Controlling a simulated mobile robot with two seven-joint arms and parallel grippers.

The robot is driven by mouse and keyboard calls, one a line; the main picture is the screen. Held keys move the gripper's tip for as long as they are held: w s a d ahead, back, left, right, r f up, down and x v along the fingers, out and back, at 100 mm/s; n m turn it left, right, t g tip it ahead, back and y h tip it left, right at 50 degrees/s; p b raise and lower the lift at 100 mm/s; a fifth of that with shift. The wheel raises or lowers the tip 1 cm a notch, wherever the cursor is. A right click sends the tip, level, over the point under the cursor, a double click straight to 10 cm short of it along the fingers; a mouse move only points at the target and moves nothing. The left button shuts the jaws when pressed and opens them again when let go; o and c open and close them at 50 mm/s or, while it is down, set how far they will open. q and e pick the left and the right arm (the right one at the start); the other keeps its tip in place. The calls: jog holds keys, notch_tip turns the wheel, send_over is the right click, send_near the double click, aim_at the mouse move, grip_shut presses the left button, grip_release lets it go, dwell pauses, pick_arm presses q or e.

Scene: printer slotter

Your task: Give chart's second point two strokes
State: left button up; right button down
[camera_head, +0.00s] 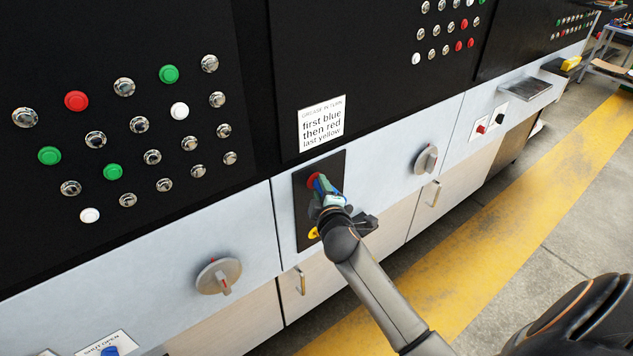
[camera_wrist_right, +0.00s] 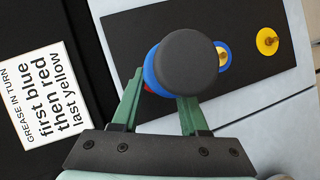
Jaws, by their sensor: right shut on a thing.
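The chart (camera_head: 322,124) is a white card reading first blue, then red, last yellow; it also shows in the wrist view (camera_wrist_right: 40,98). My right gripper (camera_head: 326,190) has its green fingers shut on a blue tool with a round black end (camera_wrist_right: 190,62). The tool is in front of the red point (camera_head: 313,180), which is mostly covered in the wrist view (camera_wrist_right: 148,87). Whether the tool's far tip touches it is hidden. The blue point (camera_wrist_right: 223,57) has a brass centre. The yellow point (camera_wrist_right: 268,41) is clear of the gripper. My left gripper is out of view.
The points sit on a black plate (camera_head: 302,212) set in the pale machine front. A grey rotary knob (camera_head: 426,159) is to the right, another (camera_head: 218,276) lower left. A door handle (camera_head: 301,281) is below. Floor with a yellow stripe (camera_head: 470,235) lies in front.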

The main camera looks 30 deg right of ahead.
jog(key=shift+w+r, duration=0.1)
jog(key=shift+w, duration=0.05)
jog(key=shift+c, duration=1.8)
grip_release()
jog(key=v, duration=1.2)
jog(key=shift+s+a+b, duration=0.15)
jog(key=shift+s+b, duration=0.1)
jog(key=shift+b, duration=0.05)
jog(key=s+a+f+m+g+y, duration=0.1)
jog(key=s+a+f+m+y, duration=0.1)
jog(key=s+a+f, duration=0.2)
jog(key=s+a+f+m+g+y, duration=0.2)
jog(key=s+f, duration=0.5)
jog(key=f, duration=0.4)
jog(key=s+a+f+m+g+y, duration=0.1)
jog(key=s+a+f+m+y, duration=0.2)
jog(key=s+a+f+m, duration=0.1)
notch_tip(320, 180, down, 4)
jog(key=shift+s+a+r+g+y, duration=0.1)
jog(key=shift+s+a+g+y, duration=0.3)
jog(key=shift+s+a, duration=0.5)
